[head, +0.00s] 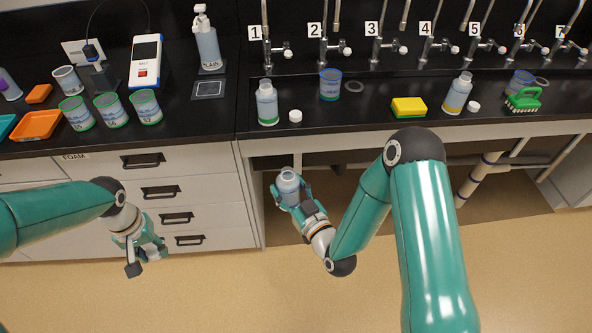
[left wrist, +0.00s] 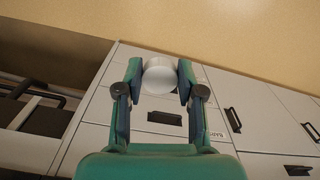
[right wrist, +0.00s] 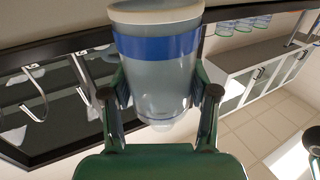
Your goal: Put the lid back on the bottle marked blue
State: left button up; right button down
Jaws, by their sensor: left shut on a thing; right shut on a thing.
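My right gripper (head: 288,192) is shut on a translucent bottle (head: 288,182), held in front of the counter, below its edge. In the right wrist view this bottle (right wrist: 158,75) shows a wide blue band, and its narrower neck points to the bottom of the picture. My left gripper (head: 150,254) is in front of the drawers, to the left of the bottle and lower in the head view. In the left wrist view it is shut on a white round lid (left wrist: 160,76), held between both fingertips. The lid and bottle are well apart.
On the counter stand a green-banded bottle (head: 267,106) with a white lid (head: 295,116) beside it, and a yellow-banded bottle (head: 456,96) with another lid (head: 473,106). A sponge (head: 408,107), brush (head: 523,99) and blue-rimmed cup (head: 330,85) are also there. Drawers (head: 170,193) lie behind my left gripper.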

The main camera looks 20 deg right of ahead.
jog(key=s+a+n+g+y, duration=0.2)
jog(key=s+a+n+y, duration=0.1)
jog(key=a+y, duration=0.1)
jog(key=s+a+f+n+g+y, duration=0.1)
jog(key=s+a+n+y, duration=0.1)
jog(key=a, duration=0.5)
jog(key=shift+s+n+g+y, duration=0.4)
jog(key=shift+s+y, duration=0.4)
jog(key=shift+y, duration=0.3)
jog(key=shift+f, duration=0.15)
pick_arm(q)
jog(key=shift+s+a+r+m, duration=0.15)
jog(key=shift+s+a+m, duration=0.1)
jog(key=shift+s+m, duration=0.4)
jog(key=r+m, duration=0.1)
jog(key=w+d+r+m, duration=0.1)
jog(key=r+m, duration=0.1)
jog(key=shift+w+d+r+m, duration=0.2)
jog(key=shift+d+r+m, duration=0.05)
jog(key=shift+d+r, duration=0.1)
jog(key=d+r+m, duration=0.3)
jog(key=d+r, duration=0.3)
jog(key=d, duration=0.5)
jog(key=s+d+r+m, duration=0.1)
jog(key=d+r+m, duration=0.3)
jog(key=d, duration=0.7)
notch_tip(320, 180, up, 2)
jog(key=shift+s+d, duration=0.25)
jog(key=shift+s, duration=0.05)
